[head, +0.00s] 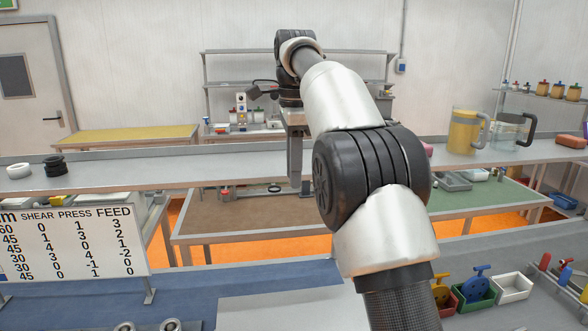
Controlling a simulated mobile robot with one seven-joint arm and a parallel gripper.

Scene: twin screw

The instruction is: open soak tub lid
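I cannot pick out a soak tub or its lid in the head view. My arm rises from the lower right, and its large dark joint covers the middle of the picture. My gripper (296,160) hangs down beyond the arm, over the long grey shelf (140,170). It is seen edge-on and partly hidden by the arm, so its opening does not show. I see nothing clearly held in it.
A yellow-filled jug (464,131) and a clear jug (507,133) stand right on the shelf. White (19,170) and black rings (55,166) lie left. A number board (72,239) stands front left; bins (474,291) sit front right. The blue mat (235,285) is mostly clear.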

